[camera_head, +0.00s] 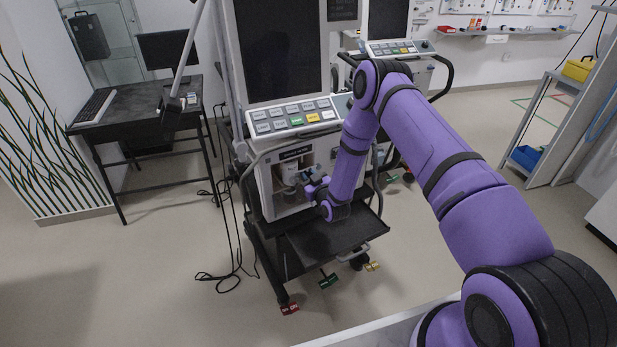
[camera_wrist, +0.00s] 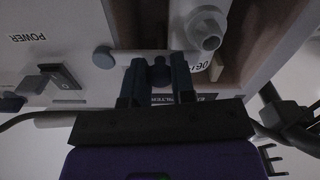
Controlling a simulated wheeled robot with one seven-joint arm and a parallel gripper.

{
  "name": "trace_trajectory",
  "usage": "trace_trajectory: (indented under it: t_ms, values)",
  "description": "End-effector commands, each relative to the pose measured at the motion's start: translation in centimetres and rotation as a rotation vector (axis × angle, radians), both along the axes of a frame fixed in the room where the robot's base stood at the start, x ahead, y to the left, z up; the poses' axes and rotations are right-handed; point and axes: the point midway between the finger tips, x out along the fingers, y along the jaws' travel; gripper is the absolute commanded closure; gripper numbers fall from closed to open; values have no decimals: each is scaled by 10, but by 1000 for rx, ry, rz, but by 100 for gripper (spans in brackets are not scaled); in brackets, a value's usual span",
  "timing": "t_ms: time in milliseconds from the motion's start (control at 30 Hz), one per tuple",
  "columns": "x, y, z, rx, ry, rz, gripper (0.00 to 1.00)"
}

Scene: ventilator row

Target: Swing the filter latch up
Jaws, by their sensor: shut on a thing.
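The filter latch (camera_wrist: 122,56) shows in the wrist view as a pale bar with a round pivot at its left end. It lies across the front of the filter bay. My gripper (camera_wrist: 157,70) is shut on the latch's dark knob, with one finger on each side of it. Behind the bar is a white filter (camera_wrist: 205,30) with a round port, partly hidden. In the head view my gripper (camera_head: 311,190) is at the open bay on the ventilator's front, and the white filter (camera_head: 289,172) shows there. The latch itself is too small to make out in that view.
A black shelf (camera_head: 335,241) juts out below the bay. The ventilator's keypad (camera_head: 290,117) and screen stand above it. A power switch (camera_wrist: 60,75) is left of the latch in the wrist view. A desk (camera_head: 130,115) stands left, with cables on the floor.

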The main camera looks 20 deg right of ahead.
Motion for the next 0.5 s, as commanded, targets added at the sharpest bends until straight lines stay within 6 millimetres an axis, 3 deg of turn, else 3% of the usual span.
trace_trajectory:
  t_ms: [500]
  values:
    - [1, -6, 21, 354, 74, -3, 100]
